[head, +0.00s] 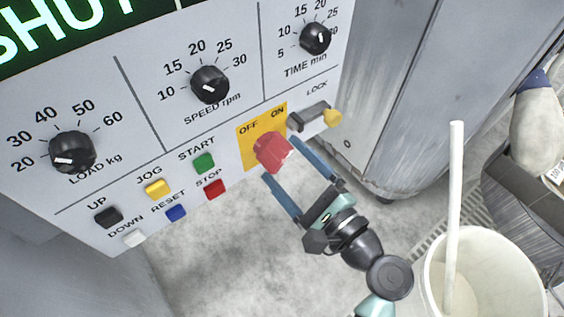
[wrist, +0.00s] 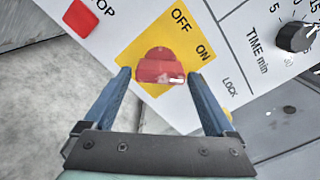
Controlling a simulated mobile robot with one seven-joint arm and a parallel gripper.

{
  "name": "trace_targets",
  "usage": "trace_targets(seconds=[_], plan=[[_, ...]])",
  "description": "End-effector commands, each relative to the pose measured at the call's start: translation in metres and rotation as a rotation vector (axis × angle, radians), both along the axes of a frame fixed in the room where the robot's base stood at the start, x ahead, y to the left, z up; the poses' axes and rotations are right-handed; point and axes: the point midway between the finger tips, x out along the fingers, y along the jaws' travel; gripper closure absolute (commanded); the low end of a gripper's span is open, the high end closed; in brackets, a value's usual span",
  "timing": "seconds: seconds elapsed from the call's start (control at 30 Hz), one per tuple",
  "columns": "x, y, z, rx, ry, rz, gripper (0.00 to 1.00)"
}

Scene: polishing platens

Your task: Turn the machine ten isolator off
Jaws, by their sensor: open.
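The isolator is a red rotary knob (head: 272,150) on a yellow plate (head: 250,158) marked OFF and ON, low on the panel's right side. In the wrist view the red knob (wrist: 160,68) is in the middle, its raised grip lying across the picture with a pale mark near its right end. I cannot tell for certain which label it points to. My gripper (head: 287,160) is open, its blue fingers on either side of the knob. In the wrist view the fingertips (wrist: 159,74) show a gap on both sides of the knob; contact is not visible.
A lock hasp (head: 308,116) with a yellow knob (head: 332,118) sits right of the plate. The green START (head: 204,163) and red STOP (head: 215,189) buttons are close on the left. A white bucket (head: 432,285) with a pale rod stands at lower right.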

Motion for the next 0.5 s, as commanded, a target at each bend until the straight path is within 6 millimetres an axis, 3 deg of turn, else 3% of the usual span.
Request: trace_targets(seconds=[0.2,0.47,0.5], plan=[[0.0127,0.0091,-0.0001,-0.001,-0.001,0.000,0.10],[0.0134,0.0096,0.0004,-0.001,-0.001,-0.001,0.10],[0.0133,0.0095,0.0004,-0.001,-0.001,-0.001,0.15]])
